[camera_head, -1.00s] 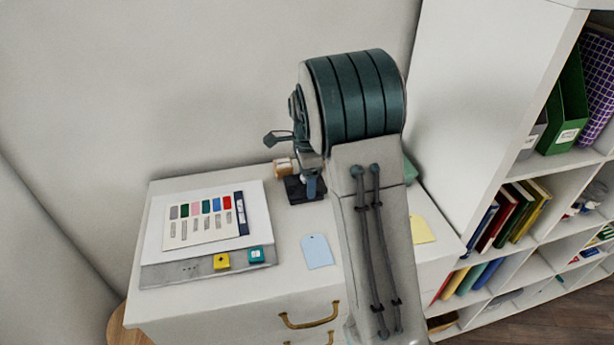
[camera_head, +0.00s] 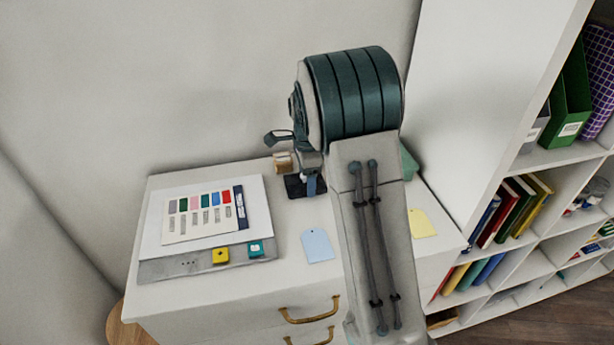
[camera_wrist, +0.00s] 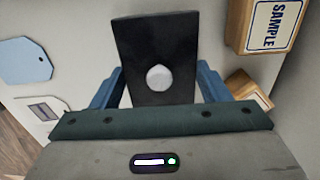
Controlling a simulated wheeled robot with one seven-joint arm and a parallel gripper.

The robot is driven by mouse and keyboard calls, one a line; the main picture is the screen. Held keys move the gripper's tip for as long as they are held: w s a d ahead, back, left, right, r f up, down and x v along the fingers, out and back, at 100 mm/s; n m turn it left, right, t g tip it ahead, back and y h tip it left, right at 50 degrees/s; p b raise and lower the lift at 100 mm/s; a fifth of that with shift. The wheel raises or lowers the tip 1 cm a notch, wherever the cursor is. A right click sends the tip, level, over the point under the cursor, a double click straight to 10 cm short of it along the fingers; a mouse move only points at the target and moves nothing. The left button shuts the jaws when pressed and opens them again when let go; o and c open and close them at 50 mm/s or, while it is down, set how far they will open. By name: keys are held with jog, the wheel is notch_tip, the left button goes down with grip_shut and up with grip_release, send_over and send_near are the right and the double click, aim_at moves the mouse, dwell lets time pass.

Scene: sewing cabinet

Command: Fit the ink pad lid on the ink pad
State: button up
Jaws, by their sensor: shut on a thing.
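The ink pad lid is a dark rectangular plate (camera_wrist: 156,40) with a pale round knob, in the middle of the wrist view. My gripper (camera_wrist: 158,88) has its blue fingers at the plate's two long sides and is shut on it. In the head view the dark shape (camera_head: 295,186) shows at the cabinet top's back, under my gripper (camera_head: 312,186), partly behind the blue finger. I cannot make out the ink pad as a separate thing; it may be hidden under the lid. Whether the lid touches anything below is not clear.
A wooden block marked SAMPLE (camera_wrist: 270,22) and a smaller wooden block (camera_wrist: 248,84) lie close on the right in the wrist view. A pale blue tag (camera_head: 317,245), yellow tag (camera_head: 421,223) and colour sheet on a grey board (camera_head: 190,264) lie on the white cabinet (camera_head: 290,280). Shelves stand right.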

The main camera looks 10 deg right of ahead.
jog(key=shift+f, duration=0.35)
dwell(0.6)
jog(key=o, duration=1.2)
jog(key=shift+r, duration=0.1)
notch_tip(320, 180, up, 13)
jog(key=shift+s+a+f+n+t+b, duration=0.15)
jog(key=shift+s+f+n+t, duration=0.35)
jog(key=shift+s+n, duration=3.35)
jog(key=shift+s+a+f+n+t+b, duration=0.1)
jog(key=shift+s+f+n+t, duration=0.4)
jog(key=shift+s+n, duration=3.3)
jog(key=shift+s+a+f+n+t+b, duration=0.15)
jog(key=shift+s+f+n+t, duration=0.8)
jog(key=shift+s, duration=5.35)
jog(key=shift+r+n+g, duration=0.4)
jog(key=shift+r+g, duration=0.05)
